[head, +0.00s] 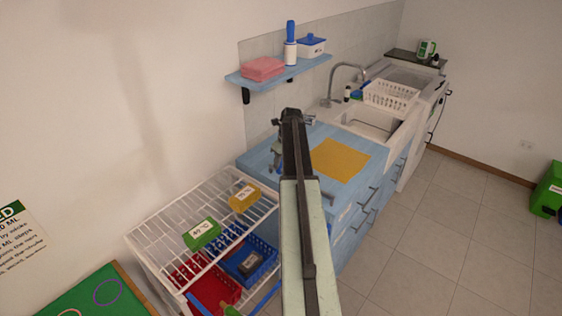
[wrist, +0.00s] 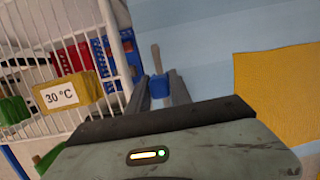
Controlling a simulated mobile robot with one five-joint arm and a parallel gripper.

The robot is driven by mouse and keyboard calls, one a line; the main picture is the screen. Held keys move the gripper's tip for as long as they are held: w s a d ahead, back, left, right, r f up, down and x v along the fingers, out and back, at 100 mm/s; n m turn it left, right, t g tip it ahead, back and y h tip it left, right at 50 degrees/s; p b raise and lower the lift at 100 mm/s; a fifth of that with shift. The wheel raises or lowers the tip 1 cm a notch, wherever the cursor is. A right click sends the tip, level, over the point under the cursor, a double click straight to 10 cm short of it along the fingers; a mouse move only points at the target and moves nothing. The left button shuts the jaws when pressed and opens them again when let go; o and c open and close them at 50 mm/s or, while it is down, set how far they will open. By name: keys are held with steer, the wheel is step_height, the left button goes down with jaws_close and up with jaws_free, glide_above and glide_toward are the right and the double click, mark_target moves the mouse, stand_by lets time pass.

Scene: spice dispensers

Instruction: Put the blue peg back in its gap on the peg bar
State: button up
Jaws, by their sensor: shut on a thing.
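My gripper (wrist: 159,84) is shut on a small blue piece, which I take to be the blue peg (wrist: 160,87). A thin grey-brown stem (wrist: 156,57) stands out from its far end. The peg is between the two grey fingers, over the light blue counter (wrist: 205,55); its height above the counter is hard to tell. In the head view my arm covers most of that area, and the peg cannot be made out there. I cannot pick out the peg bar or its gap in either view.
A yellow mat (head: 340,160) lies on the counter, right of my arm. A white wire rack (head: 160,232) at left carries a green block (head: 201,235) and a yellow block (head: 244,197). A blue shelf (head: 287,73) hangs above. The sink (head: 368,122) is beyond.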

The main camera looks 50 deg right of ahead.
steer(key=shift+s+b+x, duration=0.2)
steer(key=shift+b+x, duration=0.65)
steer(key=o, duration=1.1)
steer(key=shift+f, duration=0.1)
steer(key=shift+c, duration=0.2)
steer(key=p+v, duration=0.3)
steer(key=w+p+v, duration=0.1)
steer(key=p+v, duration=0.2)
steer(key=w+p+v, duration=0.1)
steer(key=p+v, duration=0.2)
steer(key=shift+w+r, duration=0.1)
steer(key=shift+r, duration=0.15)
steer(key=shift+f, duration=0.1)
